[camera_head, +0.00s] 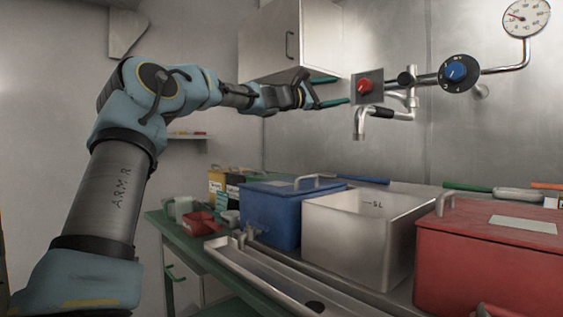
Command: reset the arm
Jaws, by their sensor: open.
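My arm rises from the lower left and stretches to the right at about the height of the wall fittings. My gripper (333,90) is open, with two green-tipped fingers pointing right. No object shows between the fingers. The fingertips are close to a grey plate with a red knob (366,86) on the wall pipework. I cannot tell whether they touch the plate.
Below stand a blue box (270,215), an open metal container (352,250) and a red box (490,262). A wall cabinet (270,45) hangs behind my forearm.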

